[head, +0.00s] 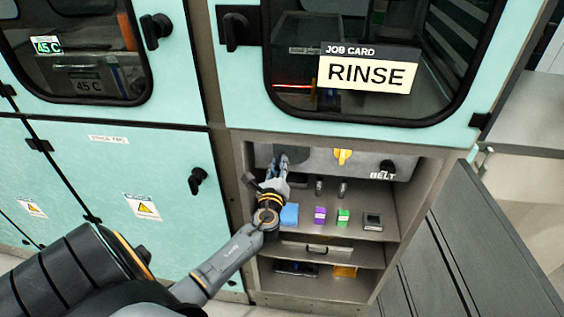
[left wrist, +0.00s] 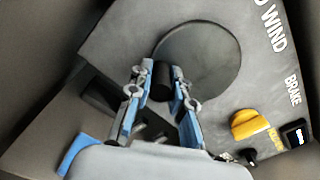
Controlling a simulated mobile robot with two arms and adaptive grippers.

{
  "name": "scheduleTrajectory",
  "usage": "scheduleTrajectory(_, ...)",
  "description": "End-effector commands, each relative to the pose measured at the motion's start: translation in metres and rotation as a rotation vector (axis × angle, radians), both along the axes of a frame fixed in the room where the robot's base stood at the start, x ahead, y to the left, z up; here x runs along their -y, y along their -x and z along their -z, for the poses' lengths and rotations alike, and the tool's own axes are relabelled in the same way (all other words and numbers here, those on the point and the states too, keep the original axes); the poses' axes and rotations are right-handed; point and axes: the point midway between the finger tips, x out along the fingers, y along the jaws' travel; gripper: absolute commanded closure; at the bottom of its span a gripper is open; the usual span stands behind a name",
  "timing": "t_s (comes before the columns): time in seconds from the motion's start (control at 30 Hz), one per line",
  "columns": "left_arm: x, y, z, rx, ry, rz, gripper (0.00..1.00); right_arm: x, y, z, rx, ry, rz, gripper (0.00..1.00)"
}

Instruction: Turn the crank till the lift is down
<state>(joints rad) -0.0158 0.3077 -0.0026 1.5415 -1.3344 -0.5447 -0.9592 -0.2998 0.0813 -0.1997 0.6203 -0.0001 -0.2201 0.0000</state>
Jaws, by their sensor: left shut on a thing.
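The crank shows in the left wrist view as a dark round disc (left wrist: 212,58) with a black knob (left wrist: 162,82) near its edge, on a grey panel with the lettering "WIND". My left gripper (left wrist: 160,92) is shut on the knob, one blue-backed finger on each side. In the head view my left gripper (head: 281,165) reaches into the open bay at the panel's left end and largely hides the crank. The lift cannot be made out clearly; the window (head: 345,60) above the bay shows a dark interior. My right gripper is not in view.
A yellow knob (head: 342,156) labelled "BRAKE" in the wrist view and a black "BELT" knob (head: 387,166) sit right of the crank. Below, a shelf holds blue (head: 289,215), purple (head: 319,215) and green (head: 343,217) blocks. The bay's side walls are close.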

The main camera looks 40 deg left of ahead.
Motion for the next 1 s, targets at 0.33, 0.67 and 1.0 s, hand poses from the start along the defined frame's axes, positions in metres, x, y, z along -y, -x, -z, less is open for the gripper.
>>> scheduleTrajectory(0.33, -0.006, 0.002, -0.009, -0.082, -0.142, -0.003, 1.0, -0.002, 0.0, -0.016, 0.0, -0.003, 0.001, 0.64)
scheduleTrajectory(0.67, -0.006, 0.002, -0.01, -0.102, -0.175, -0.004, 1.0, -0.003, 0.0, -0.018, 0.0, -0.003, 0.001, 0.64)
scheduleTrajectory(1.0, -0.006, 0.002, -0.01, -0.101, -0.174, -0.004, 0.68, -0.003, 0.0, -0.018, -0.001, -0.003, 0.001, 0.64)
